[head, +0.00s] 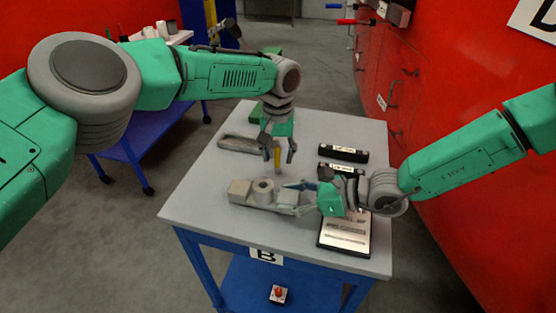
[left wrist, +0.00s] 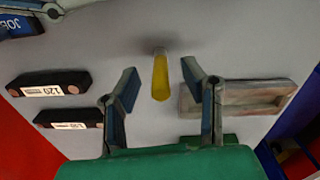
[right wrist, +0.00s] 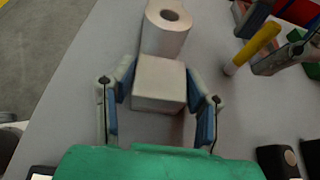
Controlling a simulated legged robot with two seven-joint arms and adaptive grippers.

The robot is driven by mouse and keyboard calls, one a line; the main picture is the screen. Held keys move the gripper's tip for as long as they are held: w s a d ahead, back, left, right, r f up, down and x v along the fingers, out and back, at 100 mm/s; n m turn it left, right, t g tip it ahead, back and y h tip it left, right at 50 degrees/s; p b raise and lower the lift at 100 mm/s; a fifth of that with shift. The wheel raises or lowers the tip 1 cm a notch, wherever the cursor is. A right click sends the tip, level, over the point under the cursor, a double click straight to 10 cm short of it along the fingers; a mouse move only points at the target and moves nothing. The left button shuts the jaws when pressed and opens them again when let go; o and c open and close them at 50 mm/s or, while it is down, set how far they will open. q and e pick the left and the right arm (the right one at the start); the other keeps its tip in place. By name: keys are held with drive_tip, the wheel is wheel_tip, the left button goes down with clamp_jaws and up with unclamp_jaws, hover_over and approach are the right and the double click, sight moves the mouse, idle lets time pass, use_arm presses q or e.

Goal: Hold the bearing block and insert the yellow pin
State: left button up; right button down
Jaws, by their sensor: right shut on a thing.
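The yellow pin (head: 278,158) is upright between the fingers of my left gripper (head: 278,153), over the middle of the table. In the left wrist view the pin (left wrist: 160,77) shows clear space to both fingers, so that gripper is open. The grey bearing block (head: 240,190) lies on the table nearer the front, with a round, holed boss on it. My right gripper (head: 299,198) is shut on the block's right end. In the right wrist view the block's square end (right wrist: 158,84) is between the fingers, and the holed boss (right wrist: 167,30) is beyond. The pin's lower end contact is unclear.
A shallow grey tray (head: 238,145) lies at the table's back left. Two black labelled blocks (head: 343,154) lie at the right, with a framed card (head: 345,236) in front of them. The front left of the table (head: 200,205) is clear. Red cabinets stand at the right.

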use_arm(q)
drive_tip(key=shift+f, duration=0.7)
clamp_jaws()
drive_tip(key=shift+r, duration=0.15)
wheel_tip(320, 180, up, 10)
drive_tip(key=shift+f, duration=0.1)
drive_tip(key=s+a+r, duration=0.2)
drive_tip(key=s+a, duration=0.1)
drive_tip(key=s, duration=0.6)
drive_tip(key=shift+a+r, duration=0.25)
drive_tip(key=shift+r, duration=0.05)
drive_tip(key=shift+s, duration=0.1)
